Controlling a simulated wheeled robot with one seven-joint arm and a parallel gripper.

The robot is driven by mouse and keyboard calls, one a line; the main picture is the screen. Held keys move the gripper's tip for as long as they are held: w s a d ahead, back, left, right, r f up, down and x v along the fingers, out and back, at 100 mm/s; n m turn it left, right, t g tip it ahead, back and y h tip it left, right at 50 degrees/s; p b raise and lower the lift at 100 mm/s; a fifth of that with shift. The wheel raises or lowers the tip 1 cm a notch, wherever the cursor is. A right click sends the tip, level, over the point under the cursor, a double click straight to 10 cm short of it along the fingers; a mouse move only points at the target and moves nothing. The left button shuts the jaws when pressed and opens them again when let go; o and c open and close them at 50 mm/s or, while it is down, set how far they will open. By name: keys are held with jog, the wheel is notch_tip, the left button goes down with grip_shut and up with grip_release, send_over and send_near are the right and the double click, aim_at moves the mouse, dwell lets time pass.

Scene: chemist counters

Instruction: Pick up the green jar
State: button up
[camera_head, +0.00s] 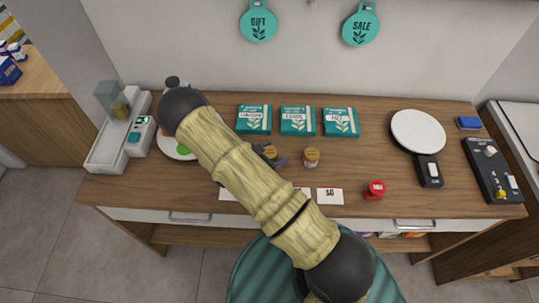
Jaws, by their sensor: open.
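My gripper (271,156) shows only in part behind my arm, near the middle of the counter. Its dark fingers are open, close around or above a small jar with a yellow-brown lid (270,152). I cannot tell whether they touch it. The jar's body is hidden, so its colour does not show. A similar small brownish jar (311,157) with a yellow-brown lid stands just to the right, apart from the gripper. No jar shows clearly as green. A green item (185,150) lies on a round white plate (170,153) at left, partly covered by my arm.
Several teal-and-white boxes (298,121) stand along the back of the wooden counter (240,192). White price cards (330,196) and a red SALE item (376,189) are in front. A round white scale (418,131) and a black panel (487,170) are at right.

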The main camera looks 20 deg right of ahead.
aim_at(273, 149)
dwell(0.3)
jog(key=c, duration=1.1)
jog(key=shift+r, duration=0.1)
jog(key=shift+r, duration=0.2)
notch_tip(273, 149, up, 10)
jog(key=shift+f+b, duration=0.25)
jog(key=shift+b, duration=0.75)
